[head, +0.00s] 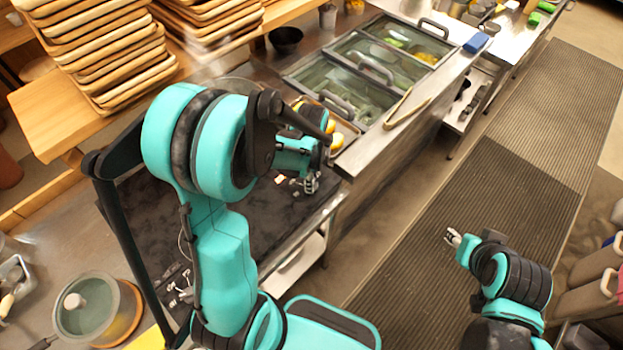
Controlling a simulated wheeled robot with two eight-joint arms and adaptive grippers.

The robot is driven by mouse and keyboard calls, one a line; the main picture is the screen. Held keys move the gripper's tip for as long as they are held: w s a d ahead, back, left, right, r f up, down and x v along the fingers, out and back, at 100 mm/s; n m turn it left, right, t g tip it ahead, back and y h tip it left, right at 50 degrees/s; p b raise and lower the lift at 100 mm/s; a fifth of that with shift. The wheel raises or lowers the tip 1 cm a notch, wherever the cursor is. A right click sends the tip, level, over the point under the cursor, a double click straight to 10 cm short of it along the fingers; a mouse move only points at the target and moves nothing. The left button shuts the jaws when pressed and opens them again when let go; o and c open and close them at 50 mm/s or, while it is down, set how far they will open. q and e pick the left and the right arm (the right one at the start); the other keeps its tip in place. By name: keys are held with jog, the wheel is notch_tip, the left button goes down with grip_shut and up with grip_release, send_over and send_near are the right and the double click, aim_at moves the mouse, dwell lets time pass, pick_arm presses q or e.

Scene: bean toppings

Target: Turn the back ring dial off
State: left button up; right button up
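The dark cooktop surface (150,215) lies at the left, largely covered by my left arm. I cannot make out the back ring dial; it is hidden or too small to tell. My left gripper (309,185) points down over the right front edge of the dark surface. Its fingers are small and partly merged with the background, so its opening and any contact are unclear. A small orange-white patch (280,179) shows just left of it. My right gripper (453,237) is over the floor mat, away from the counter, with nothing visible in it.
A lidded pot (92,308) stands at the lower left. Stacked wooden trays (110,50) are at the upper left, and a black bowl (286,39) is behind. The floor mat (500,170) is clear.

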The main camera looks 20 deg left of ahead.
pick_arm(q)
jog(key=n+b, duration=0.1)
jog(key=n, duration=0.5)
jog(key=n+b, duration=0.1)
jog(key=n, duration=0.5)
jog(key=shift+n, duration=0.4)
jog(key=n+b, duration=0.1)
jog(key=n, duration=1.1)
jog(key=shift+b, duration=0.3)
jog(key=o, duration=1.2)
jog(key=shift+c, duration=0.2)
jog(key=shift+r, duration=0.1)
